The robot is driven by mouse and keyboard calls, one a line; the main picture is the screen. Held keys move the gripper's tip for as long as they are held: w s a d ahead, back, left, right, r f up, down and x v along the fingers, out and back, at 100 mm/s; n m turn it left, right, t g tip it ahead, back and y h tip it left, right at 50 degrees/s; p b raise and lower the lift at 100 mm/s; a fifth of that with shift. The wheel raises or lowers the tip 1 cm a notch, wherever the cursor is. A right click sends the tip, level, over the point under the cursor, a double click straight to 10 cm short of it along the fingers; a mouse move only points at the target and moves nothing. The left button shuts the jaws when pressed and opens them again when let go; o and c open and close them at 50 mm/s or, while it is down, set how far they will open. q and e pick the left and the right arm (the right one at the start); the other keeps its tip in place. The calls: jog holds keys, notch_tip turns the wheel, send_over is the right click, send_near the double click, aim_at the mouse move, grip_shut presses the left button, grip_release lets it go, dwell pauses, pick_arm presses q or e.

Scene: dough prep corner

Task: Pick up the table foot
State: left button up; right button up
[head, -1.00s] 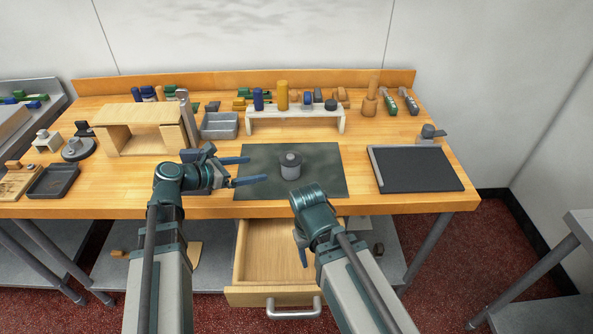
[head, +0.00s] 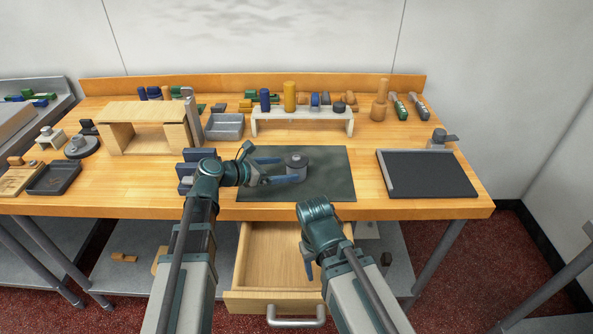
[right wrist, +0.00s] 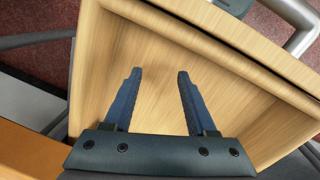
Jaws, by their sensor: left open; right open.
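The table foot looks to be the short grey cylinder (head: 297,161) with a darker top, upright on the dark mat (head: 335,182). My left gripper (head: 292,170) is open, its blue fingers reaching in from the left. One finger is on the far side of the foot and one on the near side; I cannot tell whether they touch it. The near finger hides the foot's lower part. My right gripper (head: 309,268) points down over the open drawer (head: 264,255). In the right wrist view its fingers (right wrist: 160,74) are apart, with only bare drawer wood between them.
A white rack (head: 303,122) with several pegs and blocks stands behind the mat. A wooden stand (head: 145,112) and a grey tray (head: 224,127) are at the back left. A dark board (head: 430,174) lies at the right. Bare tabletop shows between mat and board.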

aim_at(297, 165)
pick_arm(q)
jog(key=shift+d, duration=0.1)
jog(key=x, duration=0.3)
jog(key=r+b+x, duration=0.1)
jog(key=x, duration=0.1)
jog(key=shift+d, duration=0.4)
jog(key=shift+s, duration=0.1)
jog(key=shift+c, duration=0.2)
grip_shut()
